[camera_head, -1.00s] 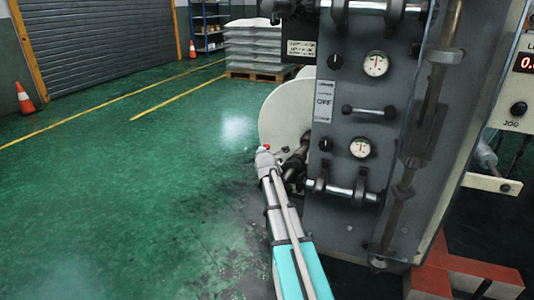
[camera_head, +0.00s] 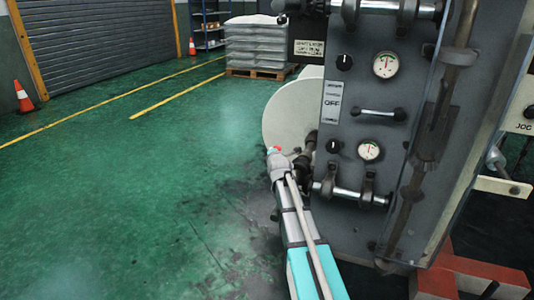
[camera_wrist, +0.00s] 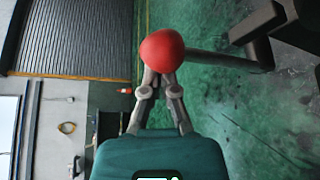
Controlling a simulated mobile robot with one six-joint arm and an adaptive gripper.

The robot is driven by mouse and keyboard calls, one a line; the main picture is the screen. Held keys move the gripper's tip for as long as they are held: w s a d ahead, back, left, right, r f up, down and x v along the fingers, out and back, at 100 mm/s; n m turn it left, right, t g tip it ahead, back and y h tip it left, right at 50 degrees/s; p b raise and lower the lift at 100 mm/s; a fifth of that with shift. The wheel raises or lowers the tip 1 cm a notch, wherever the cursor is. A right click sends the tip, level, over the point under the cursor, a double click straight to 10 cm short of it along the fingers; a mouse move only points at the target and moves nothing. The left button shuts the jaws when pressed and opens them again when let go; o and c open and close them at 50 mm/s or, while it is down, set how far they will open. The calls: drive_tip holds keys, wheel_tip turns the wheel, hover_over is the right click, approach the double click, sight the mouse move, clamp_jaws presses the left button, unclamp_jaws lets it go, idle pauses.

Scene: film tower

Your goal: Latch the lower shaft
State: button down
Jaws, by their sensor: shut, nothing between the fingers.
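A red ball knob (camera_wrist: 162,50) sits on the end of a dark lever (camera_wrist: 225,60) in the wrist view. In the head view the knob is a small red spot (camera_head: 274,150) at the tip of my arm. My gripper (camera_wrist: 161,80) is shut, with its fingertips right at the knob and pointing at it; nothing is between them. I cannot tell whether they touch it. The lower shaft (camera_head: 345,192) is a shiny horizontal bar in dark brackets low on the grey panel, right of my gripper.
The grey machine panel (camera_head: 345,225) carries gauges and dials. A large pale disc (camera_head: 288,115) stands behind the knob. Red blocks (camera_head: 470,275) lie at the machine's foot. A loaded pallet (camera_head: 258,50) and a cone (camera_head: 23,97) stand farther off. The green floor at left is clear.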

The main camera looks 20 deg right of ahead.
idle(0.4)
drive_tip(key=s+a, duration=0.5)
drive_tip(key=s, duration=0.3)
drive_tip(key=shift+a+r, duration=0.15)
idle(0.5)
idle(0.5)
drive_tip(key=s+a+f+m+g+y+p, duration=0.1)
drive_tip(key=s+a+m+g+p, duration=0.35)
drive_tip(key=s+m, duration=0.4)
drive_tip(key=s+a+f+m+g+y+p, duration=0.15)
drive_tip(key=s+a+m+g+p, duration=0.3)
drive_tip(key=s, duration=0.65)
drive_tip(key=s+a+f+m+g+y+p, duration=0.15)
drive_tip(key=s+a+m+g, duration=0.25)
drive_tip(key=s+m+g, duration=0.4)
wheel_tip(320, 180, up, 38)
drive_tip(key=n+t+p, duration=0.1)
drive_tip(key=p, duration=3.7)
drive_tip(key=shift+s+n+t+h, duration=0.3)
drive_tip(key=shift+s+t+h, duration=0.1)
drive_tip(key=shift+s, duration=0.05)
